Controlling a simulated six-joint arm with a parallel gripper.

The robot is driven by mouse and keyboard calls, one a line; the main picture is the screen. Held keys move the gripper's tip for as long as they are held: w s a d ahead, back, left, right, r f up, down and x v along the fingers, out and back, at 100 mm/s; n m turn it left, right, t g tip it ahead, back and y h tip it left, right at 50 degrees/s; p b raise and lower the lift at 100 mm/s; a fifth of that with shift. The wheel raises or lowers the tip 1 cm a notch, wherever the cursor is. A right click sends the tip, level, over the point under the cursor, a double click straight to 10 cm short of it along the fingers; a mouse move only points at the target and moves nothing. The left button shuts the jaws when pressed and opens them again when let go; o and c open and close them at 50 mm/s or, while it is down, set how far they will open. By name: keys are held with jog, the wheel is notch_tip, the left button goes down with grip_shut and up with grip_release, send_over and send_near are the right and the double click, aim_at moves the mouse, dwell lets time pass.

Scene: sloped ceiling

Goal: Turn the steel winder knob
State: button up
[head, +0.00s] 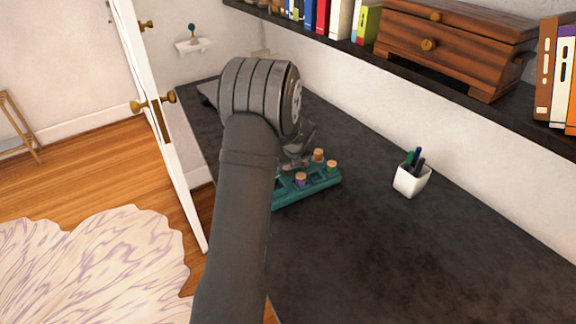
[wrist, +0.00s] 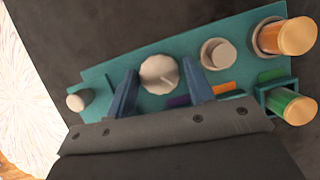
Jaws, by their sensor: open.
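A teal board (wrist: 108,80) lies on the dark desk, and it also shows in the head view (head: 322,184). A round grey metal knob (wrist: 160,74), which looks like the steel winder knob, stands on the board in the wrist view. My gripper (wrist: 158,69) is open, with one blue-grey finger on each side of this knob. I cannot tell whether the fingers touch it. In the head view my arm hides this knob and much of the board, and my gripper (head: 300,150) shows only partly.
A pale cylindrical peg (wrist: 217,54) stands right of the knob, close to the right finger. An orange-capped piece (wrist: 288,37) and a green-sided piece (wrist: 292,106) are farther right. A small pale knob (wrist: 76,102) is at left. A white pen cup (head: 411,181) stands on the desk.

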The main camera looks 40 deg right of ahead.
jog(key=c, duration=0.7)
jog(key=shift+n, duration=0.3)
jog(key=n+y, duration=0.1)
jog(key=n, duration=0.2)
jog(key=shift+d+n+y, duration=0.15)
jog(key=shift+n+y, duration=0.25)
jog(key=n, duration=0.2)
jog(key=n+y, duration=0.1)
jog(key=n, duration=0.1)
jog(key=shift+d+n+g+y, duration=0.1)
jog(key=shift+n+g+y, duration=0.2)
jog(key=shift+g, duration=0.1)
jog(key=n+g+y, duration=0.1)
jog(key=n, duration=0.3)
jog(key=shift+w+d, duration=0.1)
jog(key=shift+w, duration=0.05)
jog(key=shift+n+g+y, duration=0.4)
jog(key=shift+n+g, duration=0.5)
jog(key=shift+n, duration=1.4)
